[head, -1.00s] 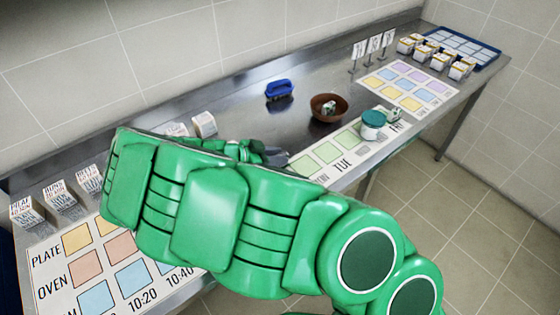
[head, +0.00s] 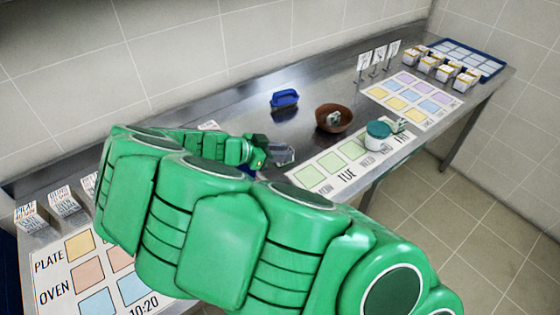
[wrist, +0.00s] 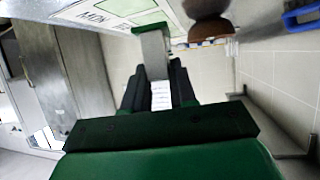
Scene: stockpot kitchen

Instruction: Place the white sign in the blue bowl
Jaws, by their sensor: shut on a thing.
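My gripper (head: 268,155) shows beyond my green arm, over the middle of the worktop. It is shut on a grey, flat-looking thing (wrist: 153,52) with a white part between the dark fingers; I cannot tell what it is. Three small white signs (head: 378,60) stand on thin stands at the back right, apart from my gripper. I see no blue bowl. A brown bowl (head: 334,118) stands right of my gripper with a small white and green thing in it. The bowl also shows at the top of the wrist view (wrist: 208,28).
A blue handled object (head: 285,98) lies behind the bowl. A teal-lidded jar (head: 378,133) stands on the day-marked sheet (head: 322,180). Boxes and a blue tray (head: 495,62) are at the far right. Left-hand cards (head: 65,203) are partly hidden by my arm.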

